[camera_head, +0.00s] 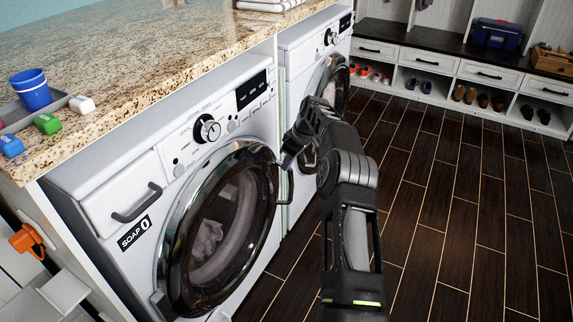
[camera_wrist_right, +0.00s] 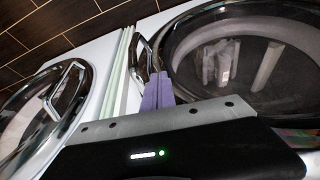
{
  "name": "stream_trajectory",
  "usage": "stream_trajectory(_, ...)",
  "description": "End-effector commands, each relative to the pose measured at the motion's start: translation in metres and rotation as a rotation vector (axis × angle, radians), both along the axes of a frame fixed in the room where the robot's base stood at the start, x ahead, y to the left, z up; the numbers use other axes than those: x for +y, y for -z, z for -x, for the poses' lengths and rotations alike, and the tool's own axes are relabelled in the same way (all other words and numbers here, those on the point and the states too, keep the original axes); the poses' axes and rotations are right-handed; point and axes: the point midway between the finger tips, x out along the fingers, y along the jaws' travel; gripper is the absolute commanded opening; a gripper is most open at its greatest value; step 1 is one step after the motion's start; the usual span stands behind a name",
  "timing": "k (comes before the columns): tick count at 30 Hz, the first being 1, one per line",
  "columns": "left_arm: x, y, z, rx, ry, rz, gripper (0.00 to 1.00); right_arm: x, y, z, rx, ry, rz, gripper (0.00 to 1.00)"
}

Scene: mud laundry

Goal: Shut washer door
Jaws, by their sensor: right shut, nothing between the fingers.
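The washer (camera_head: 205,130) stands under the counter, with "SOAP 0" on its drawer. Its round glass door (camera_head: 215,230) has a dark, shiny rim and lies close against the front; I cannot tell whether it is latched. The door also fills the upper right of the right wrist view (camera_wrist_right: 235,60). Its handle (camera_head: 285,185) is at the door's right edge. My right gripper (camera_head: 289,160) is at that edge, by the handle. In the right wrist view its purple fingers (camera_wrist_right: 157,92) are together and empty, between handle and glass; contact is unclear. My left gripper is not in view.
A second machine (camera_head: 300,55) stands just right of the washer, its round door (camera_wrist_right: 40,110) showing in the right wrist view. The granite counter (camera_head: 150,60) above holds a blue cup (camera_head: 32,90) and small coloured items. The wooden floor (camera_head: 440,200) to the right is clear.

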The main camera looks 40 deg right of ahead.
Motion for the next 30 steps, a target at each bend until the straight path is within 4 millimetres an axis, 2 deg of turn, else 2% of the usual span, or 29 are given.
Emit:
stream_trajectory(1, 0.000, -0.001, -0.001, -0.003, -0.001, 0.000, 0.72, -0.004, -0.013, 0.003, -0.005, 0.003, 0.005, 0.00)
stream_trajectory(7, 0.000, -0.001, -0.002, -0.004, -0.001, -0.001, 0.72, -0.009, -0.049, 0.018, -0.003, 0.004, 0.006, 0.00)
stream_trajectory(13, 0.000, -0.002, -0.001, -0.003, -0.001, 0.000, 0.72, -0.013, -0.077, 0.030, -0.001, 0.003, 0.004, 0.00)
stream_trajectory(18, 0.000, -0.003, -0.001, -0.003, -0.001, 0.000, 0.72, -0.014, -0.085, 0.034, 0.001, 0.002, 0.004, 0.00)
stream_trajectory(30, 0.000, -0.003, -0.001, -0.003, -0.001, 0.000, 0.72, -0.014, -0.085, 0.034, 0.002, 0.002, 0.004, 0.00)
